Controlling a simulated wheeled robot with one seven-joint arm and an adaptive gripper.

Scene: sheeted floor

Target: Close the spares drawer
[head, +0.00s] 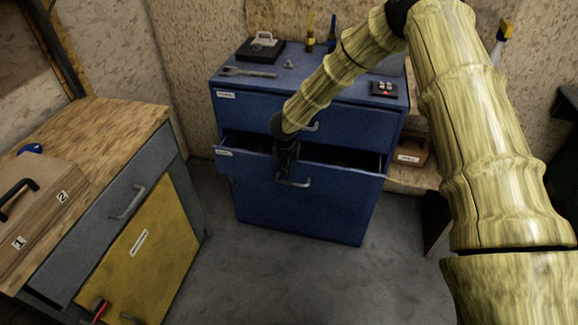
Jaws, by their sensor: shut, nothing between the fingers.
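The blue drawer cabinet (240,101) stands against the back wall. Its lower drawer (328,204) is pulled partly open, with a dark gap above its front and a grey bar handle on it. The upper drawer looks shut. Small white labels sit on both drawer fronts, too small to read, so I cannot tell which is named spares. My gripper (286,165) is shut and empty, at the top edge of the open drawer's front, up and left of its handle. I cannot tell whether it touches the drawer. Most of the drawer's inside is hidden.
A wood-topped workbench (105,122) with a grey drawer and yellow door stands at left, bearing a numbered wooden case (45,203). Tools lie on the cabinet top, including a wrench (247,72). A brown box (411,153) sits right of the cabinet. The grey floor (270,275) in front is clear.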

